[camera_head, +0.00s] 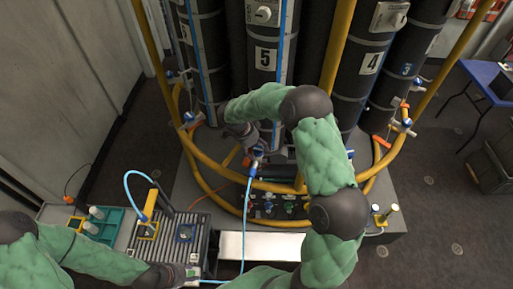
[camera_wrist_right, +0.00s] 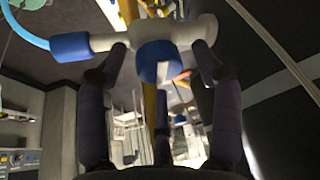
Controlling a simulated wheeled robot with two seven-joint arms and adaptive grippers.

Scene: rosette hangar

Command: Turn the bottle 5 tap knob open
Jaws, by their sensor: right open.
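Bottle 5 (camera_head: 265,85) is a tall black cylinder with a white "5" label, standing in the middle of the rack. Its tap (camera_head: 255,162) shows blue and pale low in front of it, partly hidden by my right arm. In the right wrist view, the pale tap body (camera_wrist_right: 130,37) runs across the fingertips, with a blue knob (camera_wrist_right: 155,62) hanging between them. My right gripper (camera_wrist_right: 160,52) is open, its fingers on either side of the knob; contact is unclear. My left gripper (camera_head: 192,273) is low at the left; its fingers are too unclear to judge.
Bottle 4 (camera_head: 368,75) and other black bottles stand close around. Yellow pipes (camera_head: 215,165) ring the rack. A blue hose (camera_head: 249,215) runs down from the tap. A ribbed grey box (camera_head: 168,240) and green tray (camera_head: 97,225) stand at lower left.

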